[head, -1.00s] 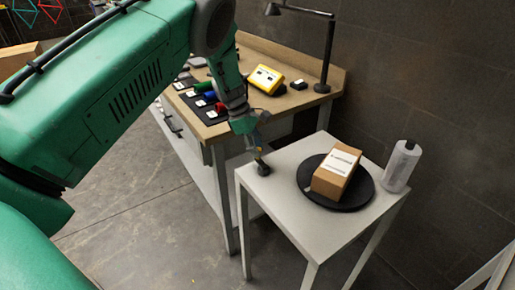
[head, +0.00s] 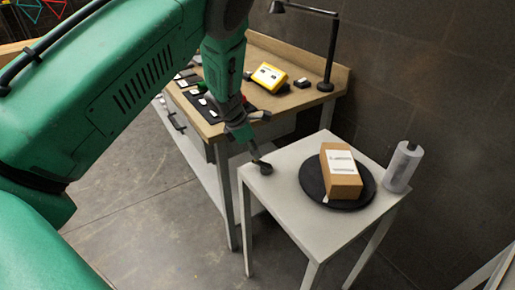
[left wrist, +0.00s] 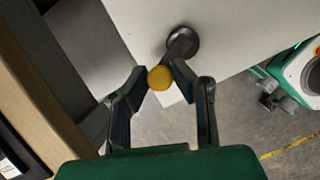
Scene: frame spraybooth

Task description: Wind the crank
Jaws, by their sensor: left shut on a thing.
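The crank (head: 262,166) is a dark round hub with a short arm at the left corner of a small white table (head: 294,205). In the left wrist view its hub (left wrist: 184,40) and its yellow knob (left wrist: 160,78) show clearly. My left gripper (head: 248,146) reaches down to the crank from above. In the left wrist view the fingers of my left gripper (left wrist: 158,80) are closed around the knob. A black turntable (head: 312,184) on the same table bears a brown cardboard box (head: 345,183) with white labels. My right gripper does not show in the head view.
A grey-white roll (head: 403,166) stands upright at the table's right corner. Behind is a wooden workbench (head: 275,55) with a yellow device (head: 270,76), a black lamp (head: 328,55) and small items on a dark mat. Open concrete floor lies left of the table.

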